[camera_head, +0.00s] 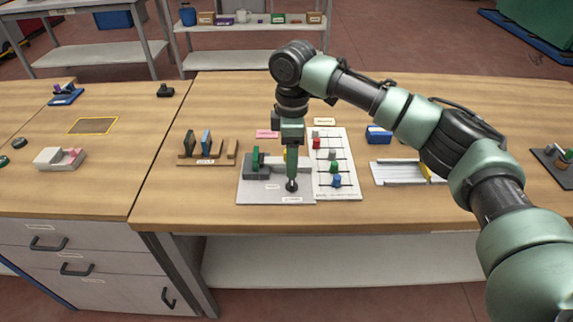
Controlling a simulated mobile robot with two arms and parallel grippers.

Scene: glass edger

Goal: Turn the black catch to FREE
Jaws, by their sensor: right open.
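A grey plate (254,192) lies on the wooden bench and carries a dark grey block with a green upright part (256,160) at its left rear. My right gripper (291,176) points straight down over the right part of this plate. A small round black piece (291,187) shows at its tips and looks like the black catch, though the gripper partly covers it. I cannot tell whether the fingers touch it or which way it is turned. The plate's small labels are too small to read. My left gripper is out of view.
A white board (346,184) with red, green and blue pieces on lines adjoins the plate on the right. A wooden rack (214,160) stands left. A white slotted tray (392,175) and blue box (379,134) are farther right. Bare bench lies between rack and plate.

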